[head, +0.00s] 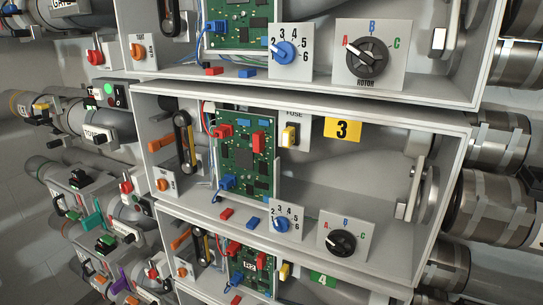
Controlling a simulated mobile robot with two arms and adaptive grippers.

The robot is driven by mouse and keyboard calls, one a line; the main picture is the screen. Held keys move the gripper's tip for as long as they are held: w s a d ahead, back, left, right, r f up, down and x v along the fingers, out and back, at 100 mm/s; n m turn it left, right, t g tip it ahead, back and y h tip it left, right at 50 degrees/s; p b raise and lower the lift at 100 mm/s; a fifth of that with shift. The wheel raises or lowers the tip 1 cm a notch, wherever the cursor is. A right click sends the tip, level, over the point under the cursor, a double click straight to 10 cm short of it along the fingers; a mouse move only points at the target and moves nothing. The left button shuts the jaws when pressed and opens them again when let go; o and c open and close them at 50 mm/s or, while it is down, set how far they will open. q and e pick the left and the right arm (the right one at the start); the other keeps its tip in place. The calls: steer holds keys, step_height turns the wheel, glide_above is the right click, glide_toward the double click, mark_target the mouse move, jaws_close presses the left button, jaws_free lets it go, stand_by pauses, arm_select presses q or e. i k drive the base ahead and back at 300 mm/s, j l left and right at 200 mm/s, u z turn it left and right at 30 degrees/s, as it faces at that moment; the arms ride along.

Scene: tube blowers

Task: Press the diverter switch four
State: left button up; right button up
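A green label with the number 4 (322,279) shows at the bottom edge, inside the lowest open box, which the frame cuts off. In that box are a green circuit board (250,266) and a yellow switch (285,271). I cannot tell which part is the diverter switch. To the left of the boxes, on the pipes, are small red lever switches (127,187) and a small black-and-green switch (106,242); no number can be read on them. Neither of my grippers is in view.
Above is a grey box with a yellow label 3 (342,130), a blue dial (281,224) and a black rotor knob (342,243). The top box holds another rotor knob (367,57). Metal cylinders (490,210) line the right; pipes (50,105) crowd the left.

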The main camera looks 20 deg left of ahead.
mark_target(145, 206)
steer(key=u, duration=1.6)
